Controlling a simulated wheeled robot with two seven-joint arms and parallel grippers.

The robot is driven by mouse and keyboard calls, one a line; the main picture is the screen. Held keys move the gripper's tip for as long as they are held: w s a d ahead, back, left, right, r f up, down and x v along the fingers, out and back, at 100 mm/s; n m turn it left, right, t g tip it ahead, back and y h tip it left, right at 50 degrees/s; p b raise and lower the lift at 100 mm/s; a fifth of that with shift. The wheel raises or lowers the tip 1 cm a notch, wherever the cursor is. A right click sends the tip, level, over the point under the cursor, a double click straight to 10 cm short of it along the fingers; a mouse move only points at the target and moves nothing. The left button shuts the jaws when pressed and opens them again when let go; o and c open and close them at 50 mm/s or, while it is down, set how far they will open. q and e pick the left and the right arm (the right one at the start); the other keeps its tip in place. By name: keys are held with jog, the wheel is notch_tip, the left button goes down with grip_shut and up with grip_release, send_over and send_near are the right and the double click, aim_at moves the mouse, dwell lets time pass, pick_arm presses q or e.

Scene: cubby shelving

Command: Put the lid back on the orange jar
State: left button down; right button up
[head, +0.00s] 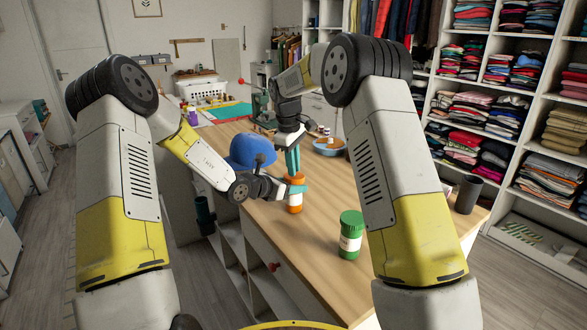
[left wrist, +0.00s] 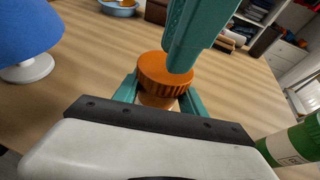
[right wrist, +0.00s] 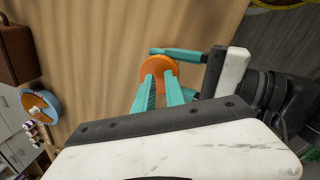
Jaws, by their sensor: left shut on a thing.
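The orange jar (head: 295,204), with a white label, stands upright near the table's left edge. My left gripper (head: 296,188) is shut around its upper body, one finger on each side. The ribbed orange lid (left wrist: 165,76) sits at the jar's top and looks level; I cannot tell whether it is screwed down. It also shows from above in the right wrist view (right wrist: 158,68). My right gripper (head: 294,172) points down over the lid. Its fingers (right wrist: 160,80) are a narrow gap apart, tips at the lid's top, not around its rim.
A green jar (head: 350,236) stands nearer on the table. A blue domed thing on a white base (head: 252,150) is behind my left gripper. A blue bowl (head: 330,150) lies farther back, and a dark cup (head: 467,195) stands at the right edge. Bare wood lies between.

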jog(key=shift+s+a+r, duration=0.1)
jog(key=shift+r, duration=0.65)
jog(key=shift+s+a+r, duration=0.1)
jog(key=shift+r, duration=0.65)
pick_arm(q)
jog(key=c, duration=0.6)
grip_release()
jog(key=shift+a, duration=0.1)
jog(key=v, duration=0.7)
jog(key=shift+s+a+r, duration=0.15)
jog(key=shift+s+r, duration=0.05)
jog(key=shift+s, duration=0.05)
